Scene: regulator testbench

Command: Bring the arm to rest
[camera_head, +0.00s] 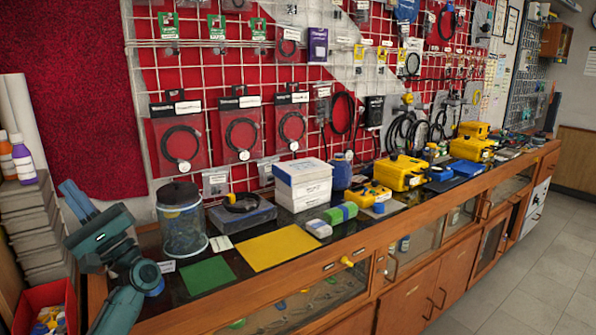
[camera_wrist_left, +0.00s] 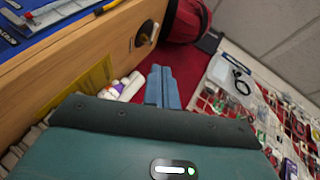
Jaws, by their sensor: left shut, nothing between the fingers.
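My left arm (camera_head: 125,275) comes up from the lower left in the head view, in front of the bench's left end. My left gripper (camera_head: 72,190) has blue fingers that point up and to the left, near the dark red wall panel. It is shut and empty. The closed fingers also show at the middle of the left wrist view (camera_wrist_left: 160,75), with nothing between them. They look apart from the bench items. My right gripper is in neither view.
A glass jar with a dark lid (camera_head: 181,220) stands close right of my arm. Green (camera_head: 208,275) and yellow (camera_head: 263,247) mats lie on the bench. Grey stacked trays (camera_head: 35,220) with bottles and a red bin (camera_head: 47,305) are at left. The floor at right is clear.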

